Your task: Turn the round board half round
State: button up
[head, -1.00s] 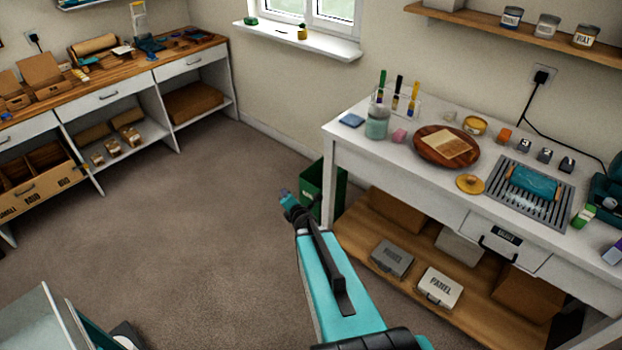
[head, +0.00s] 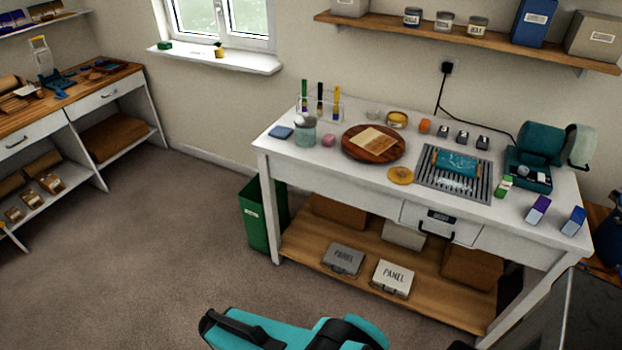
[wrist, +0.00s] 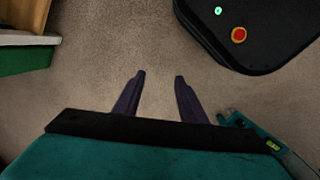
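The round board (head: 360,151) is a dark wooden disc lying flat on the white workbench, left of its middle. A pale rectangular piece (head: 376,139) lies on top of it. My gripper (wrist: 160,75) is seen in the wrist view over the carpeted floor, its two dark fingers apart with nothing between them. It is away from the board, which is not in the wrist view.
A green bin (head: 255,225) stands on the floor. Open carpet lies left.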

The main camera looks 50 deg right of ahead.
jog(key=s+a+r+m+g+y, duration=0.1)
jog(key=s+a+m+g, duration=0.1)
jog(key=s, duration=0.4)
jog(key=s+a+r+m+g+y, duration=0.1)
jog(key=s+a+m+g, duration=0.1)
jog(key=s+m+g, duration=0.1)
jog(key=s+m, duration=0.1)
jog(key=s, duration=0.1)
jog(key=shift+s+a+m, duration=0.25)
jog(key=shift+s+m, duration=0.15)
jog(key=shift+r, duration=0.1)
jog(key=shift+c, duration=0.9)
